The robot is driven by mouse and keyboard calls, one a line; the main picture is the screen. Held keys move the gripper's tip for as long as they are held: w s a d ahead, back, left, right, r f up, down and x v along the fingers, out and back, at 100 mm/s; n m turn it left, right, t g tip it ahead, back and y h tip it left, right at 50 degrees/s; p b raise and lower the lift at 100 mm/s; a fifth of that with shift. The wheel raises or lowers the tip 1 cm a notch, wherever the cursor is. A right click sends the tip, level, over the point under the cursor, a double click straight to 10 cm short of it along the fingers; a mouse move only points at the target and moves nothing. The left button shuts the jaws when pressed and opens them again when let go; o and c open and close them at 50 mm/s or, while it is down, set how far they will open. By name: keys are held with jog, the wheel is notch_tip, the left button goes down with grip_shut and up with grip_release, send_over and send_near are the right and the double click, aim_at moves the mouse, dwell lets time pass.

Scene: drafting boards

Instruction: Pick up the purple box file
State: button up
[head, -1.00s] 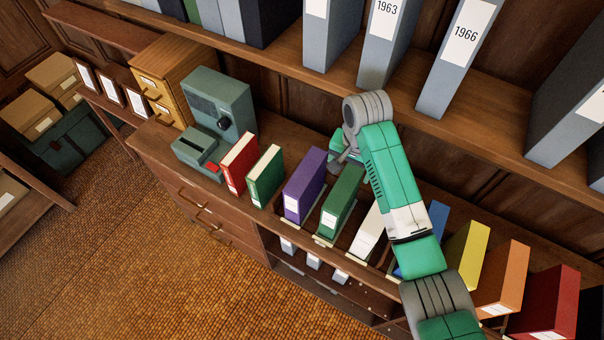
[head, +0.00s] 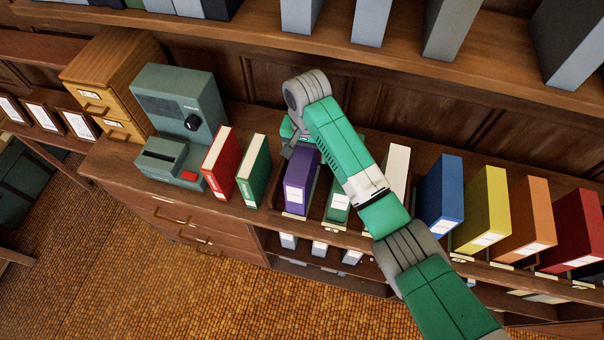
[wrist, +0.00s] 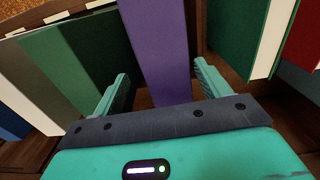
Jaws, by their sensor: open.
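The purple box file (head: 298,186) stands upright on the counter in the head view, with a white label on its front. My gripper (head: 292,140) is at the back of its top, partly hidden by my own arm. In the wrist view the purple box file (wrist: 157,45) rises between the two fingers of my gripper (wrist: 161,70). The fingers are open, one on each side of it, with gaps visible. I cannot tell how far down its sides they reach.
A green box file (head: 338,205) stands close on the right, partly behind my arm. A green book (head: 253,172) and a red book (head: 219,160) stand on the left. White, blue (head: 440,190), yellow and other files continue right. A shelf (head: 400,60) overhangs behind.

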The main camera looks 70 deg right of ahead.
jog(key=f, duration=0.7)
jog(key=shift+w, duration=0.4)
jog(key=shift+r, duration=0.1)
grip_shut()
